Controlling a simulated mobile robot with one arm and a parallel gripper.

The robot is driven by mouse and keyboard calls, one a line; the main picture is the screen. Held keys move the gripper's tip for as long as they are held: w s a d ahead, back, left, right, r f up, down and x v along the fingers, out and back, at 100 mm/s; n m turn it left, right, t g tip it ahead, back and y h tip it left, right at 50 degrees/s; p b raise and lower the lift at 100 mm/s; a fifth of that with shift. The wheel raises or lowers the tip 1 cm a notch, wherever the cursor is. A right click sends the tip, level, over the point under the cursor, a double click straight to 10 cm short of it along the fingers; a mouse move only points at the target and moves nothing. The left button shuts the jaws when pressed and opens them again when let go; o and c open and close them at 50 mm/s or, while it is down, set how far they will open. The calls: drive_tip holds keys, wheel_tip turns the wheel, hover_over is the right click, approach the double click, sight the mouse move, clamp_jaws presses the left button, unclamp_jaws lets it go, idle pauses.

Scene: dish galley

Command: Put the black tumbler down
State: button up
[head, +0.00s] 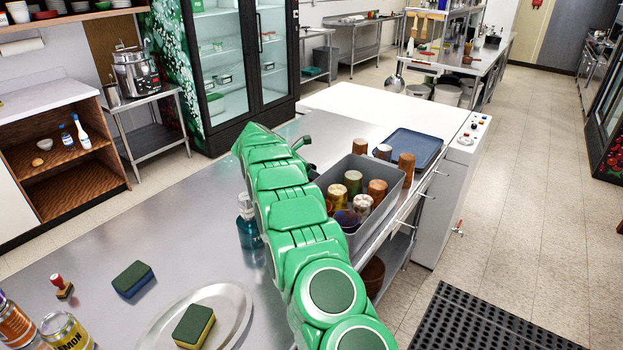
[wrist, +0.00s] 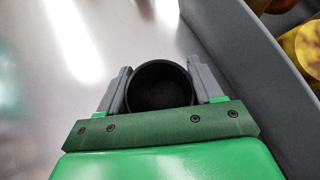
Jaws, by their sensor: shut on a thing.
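The black tumbler (wrist: 160,68) shows in the wrist view from above, its dark round mouth toward the camera. My gripper (wrist: 160,82) is shut on it, with one grey finger on each side. A bare steel counter lies behind and to the left of the tumbler in that view. I cannot tell whether its base touches the counter. In the head view my green arm hides most of the gripper, and I cannot make out the tumbler there.
A grey bin (head: 384,206) with several tumblers stands right of my arm; its wall (wrist: 240,60) is close to my gripper's right side. A blue tray (head: 411,146) lies behind it. A soap bottle (head: 249,225), a sponge (head: 132,279) and a plate (head: 236,314) are on the counter.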

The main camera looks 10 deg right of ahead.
drive_tip(key=shift+f, duration=1.1)
drive_tip(key=shift+f, duration=0.15)
drive_tip(key=o, duration=1.1)
drive_tip(key=shift+o, duration=0.2)
